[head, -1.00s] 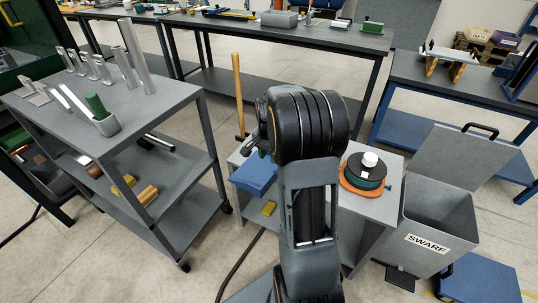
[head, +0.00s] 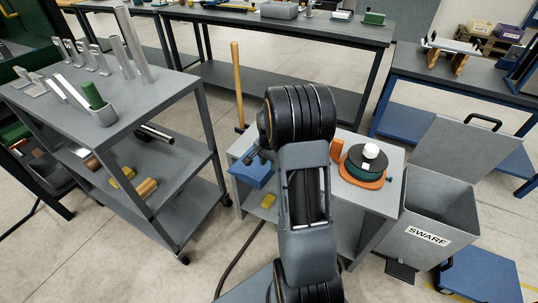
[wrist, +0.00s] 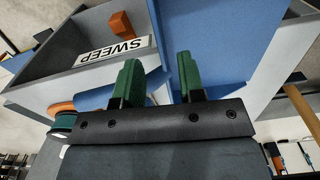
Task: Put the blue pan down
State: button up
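The blue pan (head: 250,174) is at the left end of the low grey stand (head: 394,172), in the head view. It fills much of the upper middle of the wrist view (wrist: 205,35). My gripper (wrist: 160,75) shows two green fingers standing apart in the wrist view. Blue surface shows between and beyond them, and I see nothing clearly pinched. In the head view my arm hides most of the gripper and part of the stand. I cannot tell exactly how the pan's underside meets the stand.
An orange-based round device (head: 365,165) stands on the stand's right side. A grey SWARF bin (head: 428,215) with its lid up is right of it. A grey cart (head: 150,105) with metal parts stands left. A wooden handle (head: 237,85) rises behind the stand.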

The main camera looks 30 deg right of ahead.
aim_at(269, 170)
jog(key=shift+f+b, duration=0.45)
jog(key=shift+f, duration=2.45)
grip_shut()
